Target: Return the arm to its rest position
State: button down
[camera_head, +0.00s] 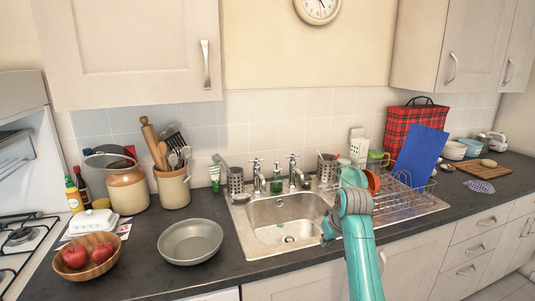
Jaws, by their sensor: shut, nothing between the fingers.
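My arm (362,255) rises from the bottom edge, right of centre, in teal with grey joints. It bends at a grey joint (354,203) in front of the right part of the sink. A short further part of the arm shows just left of that joint, over the sink's front edge. My gripper's fingers cannot be made out; they are out of sight behind or below the arm. No object is seen held by the arm.
The sink (262,216) and a dish rack (398,203) with dishes and a blue board (419,157) lie close behind the arm. A metal pan (190,242) and a fruit bowl (86,268) stand on the left counter. Cupboards (150,45) hang above.

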jog(key=s+f+m+t, duration=0.1)
jog(key=s+f+t, duration=0.1)
jog(key=s+f, duration=1.05)
jog(key=s+f+m+t, duration=0.1)
jog(key=s+f+t, duration=0.1)
jog(key=s+f, duration=1)
jog(key=s+f+t+h, duration=0.1)
jog(key=s+f+t, duration=0.15)
jog(key=s, duration=2.25)
jog(key=s+r+m+t, duration=0.1)
jog(key=s+r+t, duration=0.2)
jog(key=s+r, duration=1.3)
jog(key=shift+s+d+r, duration=0.2)
jog(key=shift+r, duration=0.1)
